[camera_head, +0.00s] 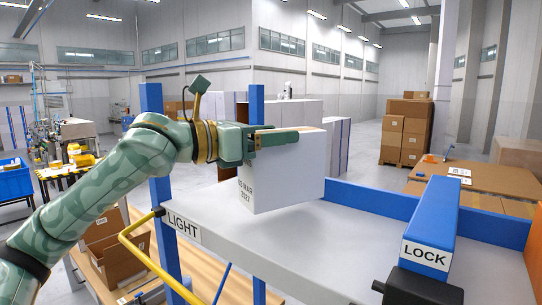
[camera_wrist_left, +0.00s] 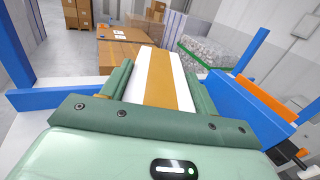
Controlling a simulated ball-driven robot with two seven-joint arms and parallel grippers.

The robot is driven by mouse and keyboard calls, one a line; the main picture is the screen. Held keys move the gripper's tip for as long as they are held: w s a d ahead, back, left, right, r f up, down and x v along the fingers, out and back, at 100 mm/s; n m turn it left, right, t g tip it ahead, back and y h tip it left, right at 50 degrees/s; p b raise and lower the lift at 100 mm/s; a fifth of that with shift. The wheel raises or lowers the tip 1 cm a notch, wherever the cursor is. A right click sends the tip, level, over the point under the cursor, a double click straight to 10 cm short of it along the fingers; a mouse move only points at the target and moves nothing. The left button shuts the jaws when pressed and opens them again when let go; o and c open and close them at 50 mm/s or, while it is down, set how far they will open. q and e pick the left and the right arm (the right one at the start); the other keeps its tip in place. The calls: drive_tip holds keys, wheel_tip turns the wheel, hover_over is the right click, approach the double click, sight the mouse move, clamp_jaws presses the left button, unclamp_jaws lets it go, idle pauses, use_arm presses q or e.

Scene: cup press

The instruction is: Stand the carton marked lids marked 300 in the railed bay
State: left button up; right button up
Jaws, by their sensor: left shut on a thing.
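My left gripper (camera_head: 292,138) is shut on a white carton (camera_head: 285,178), its fingers along the carton's upper part. Printed text on the carton's left face looks like a March 2027 date; I see no lids or 300 marking. The left wrist view shows the carton (camera_wrist_left: 160,78) between the fingers, with a tan stripe along its white top. The carton looks upright, over a grey deck (camera_head: 330,250) with blue rails (camera_head: 370,200). I cannot tell whether its bottom touches the deck. My right gripper is not in view.
A blue beam marked LOCK (camera_head: 428,225) and a black block (camera_head: 415,288) stand at the right. The front edge carries a LIGHT label (camera_head: 184,226); a yellow bar (camera_head: 140,250) is left of it. Blue posts (camera_head: 257,103) rise behind. The deck's middle is clear.

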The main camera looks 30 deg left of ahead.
sight(270, 152)
use_arm(q)
wheel_tip(270, 152, down, 3)
drive_tip(key=shift+a+b, duration=0.1)
drive_tip(key=shift+b, duration=0.3)
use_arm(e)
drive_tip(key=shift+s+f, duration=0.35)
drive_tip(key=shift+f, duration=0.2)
use_arm(q)
drive_tip(key=shift+r, duration=0.1)
drive_tip(key=shift+f, duration=0.2)
drive_tip(key=o, duration=1.4)
drive_tip(key=shift+o, duration=0.7)
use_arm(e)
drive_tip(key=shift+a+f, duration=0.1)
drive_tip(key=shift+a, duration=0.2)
